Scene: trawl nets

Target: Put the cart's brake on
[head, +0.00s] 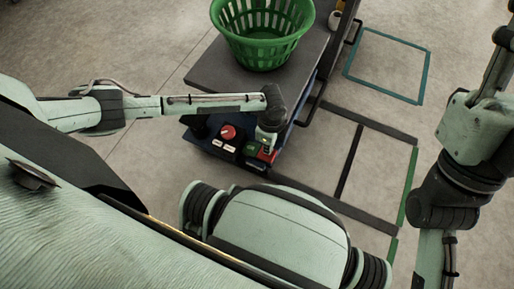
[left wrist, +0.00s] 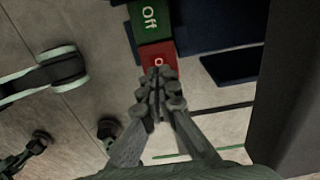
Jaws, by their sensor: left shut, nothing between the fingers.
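The cart (head: 215,65) has a dark grey top and a low dark blue end facing me. On that end is a brake pedal with a green part (head: 250,149) and a red part (head: 267,156). In the left wrist view the green part (left wrist: 150,18) reads "Off"; the red part (left wrist: 157,52) shows an "O", the rest hidden by my fingers. My left gripper (head: 266,146) points down at the red part. Its fingers (left wrist: 157,95) are shut and empty, overlapping the red part's near edge; I cannot tell whether they touch it. My right gripper is out of view.
A green basket (head: 262,40) stands on the cart top. A red knob (head: 228,131) and small white labels sit left of the pedal. Teal (head: 386,31), dark and green lines mark the concrete floor at right, which is otherwise clear.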

